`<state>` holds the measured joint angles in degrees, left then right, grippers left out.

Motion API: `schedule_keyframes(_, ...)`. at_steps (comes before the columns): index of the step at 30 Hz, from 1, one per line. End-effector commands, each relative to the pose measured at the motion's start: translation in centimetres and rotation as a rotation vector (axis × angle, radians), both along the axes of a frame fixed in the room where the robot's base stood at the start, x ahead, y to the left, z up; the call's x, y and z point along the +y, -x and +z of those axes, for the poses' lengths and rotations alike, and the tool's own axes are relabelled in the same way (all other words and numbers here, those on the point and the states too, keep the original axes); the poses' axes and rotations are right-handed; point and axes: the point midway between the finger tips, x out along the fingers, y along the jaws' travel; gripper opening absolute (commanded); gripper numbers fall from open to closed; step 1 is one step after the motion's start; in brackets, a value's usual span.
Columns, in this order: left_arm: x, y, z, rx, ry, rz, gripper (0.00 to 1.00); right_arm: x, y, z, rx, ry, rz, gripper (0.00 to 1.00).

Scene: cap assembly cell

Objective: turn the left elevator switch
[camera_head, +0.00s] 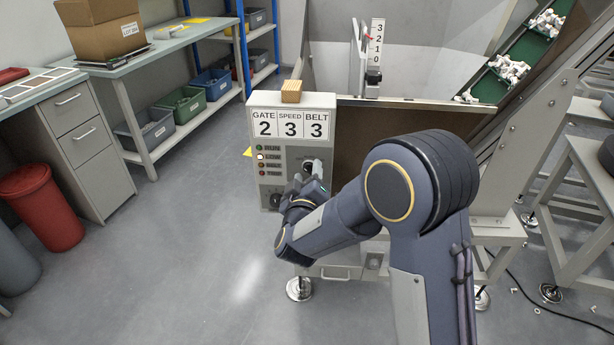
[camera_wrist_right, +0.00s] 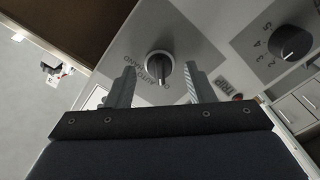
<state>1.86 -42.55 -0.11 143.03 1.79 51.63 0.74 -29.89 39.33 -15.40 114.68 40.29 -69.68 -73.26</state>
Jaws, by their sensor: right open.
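The control box (camera_head: 290,140) stands at the elevator's left side. Its display reads gate 2, speed 3, belt 3. The selector switch (camera_wrist_right: 158,65), a round black knob with a pale pointer bar, shows in the right wrist view beside the letters AUTO and HAND. In the head view a dark knob (camera_head: 308,166) on the box is partly hidden by my right gripper (camera_head: 308,174). In the wrist view my right gripper (camera_wrist_right: 160,72) is open, one finger on each side of the switch, with gaps between them and the knob. My left gripper is not in view.
A numbered black dial (camera_wrist_right: 291,42) and a red TRIP lamp (camera_wrist_right: 237,97) are near the switch. A green belt (camera_head: 488,82) carries white parts. A red bin (camera_head: 42,205) stands left; the floor between is clear.

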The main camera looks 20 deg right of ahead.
Motion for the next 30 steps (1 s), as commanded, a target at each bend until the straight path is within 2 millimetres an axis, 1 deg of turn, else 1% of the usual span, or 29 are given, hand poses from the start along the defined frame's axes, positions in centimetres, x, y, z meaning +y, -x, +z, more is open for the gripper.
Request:
schedule_keyframes(6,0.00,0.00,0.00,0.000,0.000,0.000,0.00,-0.01,-0.08,0.01,-0.001,0.000,0.001,0.49)
schedule_keyframes(7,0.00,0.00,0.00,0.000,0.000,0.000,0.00,-0.02,-0.08,0.02,-0.001,0.000,0.001,0.47)
schedule_keyframes(15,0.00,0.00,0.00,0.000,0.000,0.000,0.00,-0.01,-0.06,0.03,-0.001,0.000,0.001,0.12)
schedule_keyframes(17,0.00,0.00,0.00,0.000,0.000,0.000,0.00,-0.01,-0.06,0.03,-0.001,0.000,0.001,0.04)
schedule_keyframes(23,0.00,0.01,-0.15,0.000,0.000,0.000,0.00,0.00,-0.05,-0.01,-0.005,-0.012,0.001,0.04)
schedule_keyframes(30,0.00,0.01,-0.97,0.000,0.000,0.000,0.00,-0.01,-0.05,-0.13,-0.038,-0.101,0.001,0.04)
